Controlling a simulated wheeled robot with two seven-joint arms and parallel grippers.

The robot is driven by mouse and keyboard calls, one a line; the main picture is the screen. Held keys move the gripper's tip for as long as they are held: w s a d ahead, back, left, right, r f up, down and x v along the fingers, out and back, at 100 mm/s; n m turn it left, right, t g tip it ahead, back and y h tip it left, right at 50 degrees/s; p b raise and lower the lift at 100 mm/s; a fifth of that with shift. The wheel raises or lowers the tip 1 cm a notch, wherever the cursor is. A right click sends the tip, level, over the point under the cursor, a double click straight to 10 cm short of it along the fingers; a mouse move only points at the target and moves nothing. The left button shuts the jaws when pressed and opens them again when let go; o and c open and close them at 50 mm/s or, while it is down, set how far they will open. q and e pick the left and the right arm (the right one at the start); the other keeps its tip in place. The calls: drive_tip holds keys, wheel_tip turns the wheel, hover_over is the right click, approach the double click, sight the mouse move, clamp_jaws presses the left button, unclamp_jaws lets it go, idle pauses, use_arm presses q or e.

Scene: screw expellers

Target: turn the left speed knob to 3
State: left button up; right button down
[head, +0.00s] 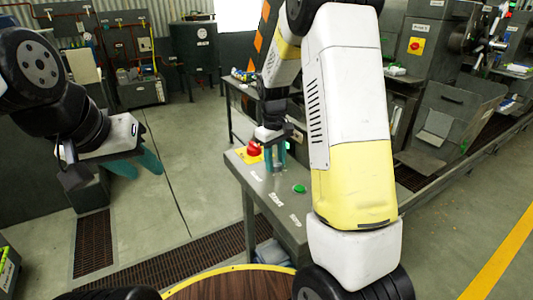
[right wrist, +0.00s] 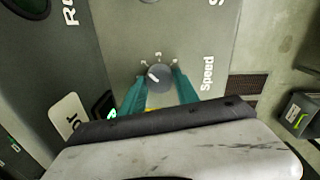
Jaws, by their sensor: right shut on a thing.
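The speed knob (right wrist: 160,78) is a small grey dial with a white pointer line, in the right wrist view. Its pointer is tilted toward the upper left. Small white marks arc above it, too small to read surely. The word "Speed" is printed to its right. My right gripper (right wrist: 160,92) has its teal fingers on both sides of the knob and is shut on it. In the head view my right gripper (head: 275,155) is down at the console top (head: 270,189), and the knob is hidden there. My left gripper (head: 136,166) is open and empty, away from the console.
A red stop button (head: 254,149) on a yellow base stands on the console beside the right gripper. A green button (head: 299,189) is nearer me. A round wooden top with a yellow rim (head: 228,281) is at the bottom. The floor left of the console is clear.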

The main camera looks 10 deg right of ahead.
drive_tip(key=m, duration=0.4)
drive_tip(key=shift+w+m+g, duration=0.15)
drive_tip(key=shift+m+g, duration=0.15)
drive_tip(key=shift+m, duration=1.9)
drive_tip(key=c, duration=0.9)
unclamp_jaws()
drive_tip(key=shift+a+r, duration=0.15)
drive_tip(key=shift+r, duration=1.85)
drive_tip(key=shift+a+r, duration=0.1)
drive_tip(key=shift+r, duration=1.85)
